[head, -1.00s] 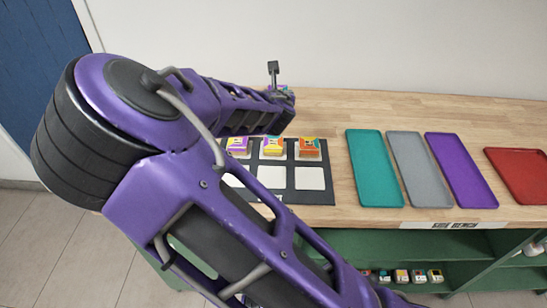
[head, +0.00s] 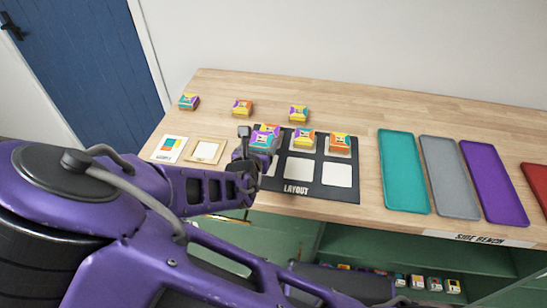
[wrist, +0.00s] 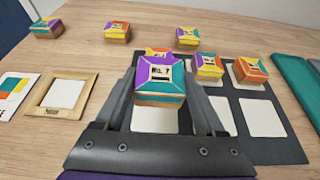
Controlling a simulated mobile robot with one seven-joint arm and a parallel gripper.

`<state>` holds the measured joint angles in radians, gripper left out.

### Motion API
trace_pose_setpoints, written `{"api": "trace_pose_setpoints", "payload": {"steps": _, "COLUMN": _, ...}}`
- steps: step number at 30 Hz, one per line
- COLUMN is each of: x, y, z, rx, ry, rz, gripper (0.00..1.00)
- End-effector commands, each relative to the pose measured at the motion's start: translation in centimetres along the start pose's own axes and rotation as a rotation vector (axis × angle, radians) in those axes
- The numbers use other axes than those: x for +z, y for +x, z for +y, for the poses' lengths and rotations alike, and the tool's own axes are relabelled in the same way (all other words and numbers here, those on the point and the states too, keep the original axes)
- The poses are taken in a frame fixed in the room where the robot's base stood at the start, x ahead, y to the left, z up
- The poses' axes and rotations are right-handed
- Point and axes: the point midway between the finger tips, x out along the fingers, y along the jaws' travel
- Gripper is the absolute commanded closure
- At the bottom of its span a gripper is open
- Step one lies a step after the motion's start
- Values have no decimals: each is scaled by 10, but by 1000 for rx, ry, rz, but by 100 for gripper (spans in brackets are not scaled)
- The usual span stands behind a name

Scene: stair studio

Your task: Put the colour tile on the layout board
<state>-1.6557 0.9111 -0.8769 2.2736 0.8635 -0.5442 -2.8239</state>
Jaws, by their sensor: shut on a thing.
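My gripper (wrist: 165,98) is shut on a colour tile (wrist: 160,80) with purple, teal and orange on its top. In the head view my gripper (head: 254,155) is at the left part of the black layout board (head: 318,190), with the held tile (head: 259,146) over its left column. The board's back row bears a left tile (wrist: 157,51), mostly hidden behind the held one, a middle tile (head: 305,139) and a right tile (head: 340,143). The front row's middle cell (head: 299,169) and right cell (head: 337,174) are bare. The front left cell is partly hidden by my gripper.
Three loose tiles stand behind the board: left (head: 189,101), middle (head: 242,107) and right (head: 299,113). A sample card (head: 168,149) and a wooden frame (head: 205,151) lie left. Teal (head: 403,170), grey (head: 450,175), purple (head: 494,181) and red (head: 538,180) trays lie right.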

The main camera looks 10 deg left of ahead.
Motion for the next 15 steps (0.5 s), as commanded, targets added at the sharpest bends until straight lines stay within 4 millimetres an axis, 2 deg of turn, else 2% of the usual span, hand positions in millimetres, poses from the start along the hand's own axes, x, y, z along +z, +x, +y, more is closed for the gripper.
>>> {"api": "trace_pose_setpoints", "payload": {"steps": 1, "x": -12, "y": 5, "z": -1, "rx": -1, "ry": 0, "rz": 1, "gripper": 85}}
{"api": "trace_pose_setpoints", "payload": {"steps": 8, "x": -28, "y": 12, "z": 0, "rx": 1, "ry": -1, "rz": 1, "gripper": 85}}
{"api": "trace_pose_setpoints", "payload": {"steps": 15, "x": -56, "y": 24, "z": 0, "rx": 1, "ry": 0, "rz": 0, "gripper": 85}}
